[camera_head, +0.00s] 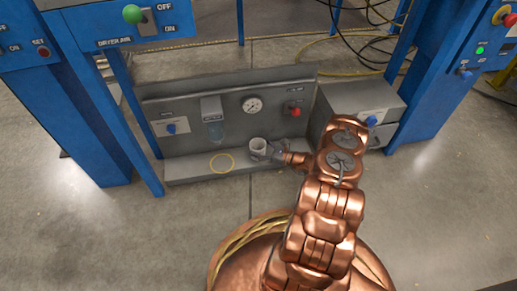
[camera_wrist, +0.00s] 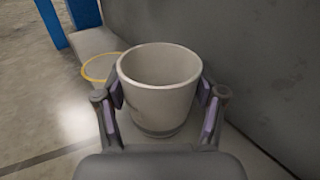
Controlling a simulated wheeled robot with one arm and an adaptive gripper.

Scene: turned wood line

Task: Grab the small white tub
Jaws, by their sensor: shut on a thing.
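The small white tub (camera_wrist: 160,95) is upright and open at the top, held between the two fingers of my gripper (camera_wrist: 160,108) in the wrist view. The purple finger pads press on its left and right sides. In the head view the tub (camera_head: 258,147) is over the grey ledge (camera_head: 195,167), with my gripper (camera_head: 268,151) reaching it from the right. The tub looks empty, though its inner floor is hard to see. I cannot tell whether its base touches the ledge.
A yellow ring (camera_head: 222,163) lies on the ledge left of the tub. Behind stands a grey panel with a gauge (camera_head: 252,105), a red knob (camera_head: 295,111) and a blue knob (camera_head: 171,128). A grey box (camera_head: 360,100) stands at right. Blue frames flank both sides.

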